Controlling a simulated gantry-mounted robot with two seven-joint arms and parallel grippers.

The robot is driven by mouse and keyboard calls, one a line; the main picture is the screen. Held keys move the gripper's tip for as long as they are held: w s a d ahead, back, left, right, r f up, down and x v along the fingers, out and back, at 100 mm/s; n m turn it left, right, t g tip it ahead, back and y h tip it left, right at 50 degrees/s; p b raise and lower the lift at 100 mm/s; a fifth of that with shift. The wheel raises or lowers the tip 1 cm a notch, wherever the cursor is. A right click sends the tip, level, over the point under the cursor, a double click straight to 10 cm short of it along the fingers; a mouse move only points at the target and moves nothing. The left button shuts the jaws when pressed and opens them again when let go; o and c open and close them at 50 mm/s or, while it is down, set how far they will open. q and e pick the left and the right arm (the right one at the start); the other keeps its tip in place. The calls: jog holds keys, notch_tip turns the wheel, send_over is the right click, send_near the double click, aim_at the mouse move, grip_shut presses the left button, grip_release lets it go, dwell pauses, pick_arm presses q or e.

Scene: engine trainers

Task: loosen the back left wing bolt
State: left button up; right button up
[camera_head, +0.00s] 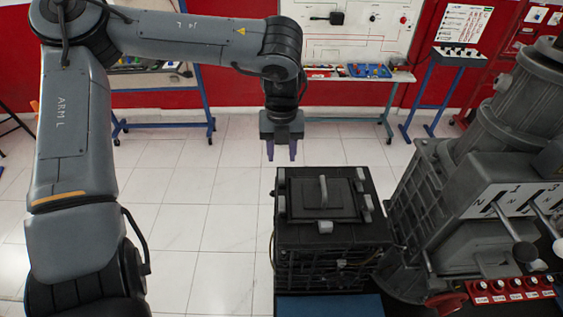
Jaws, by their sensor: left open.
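A dark box-shaped unit (330,262) stands in the middle, with a square hatch cover and upright handle (323,190) on top. Several light grey wing bolts sit around the cover. The back left wing bolt (281,176) is small, at the cover's far left corner. Another wing bolt (280,204) is at the left front, and one (325,227) is at the front edge. My left gripper (282,150) points down just beyond the back left corner of the unit. Its purple fingers are apart with nothing between them. My right gripper is out of view.
A large grey machine (462,190) with levers stands close on the right of the unit. A red switch panel (512,290) is at the lower right. Benches with blue legs (209,110) line the red back wall. The tiled floor (205,205) left of the unit is clear.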

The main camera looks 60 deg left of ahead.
aim_at(281, 172)
pick_arm(q)
notch_tip(281, 172, up, 5)
jog(key=shift+f, duration=0.1)
dwell(0.6)
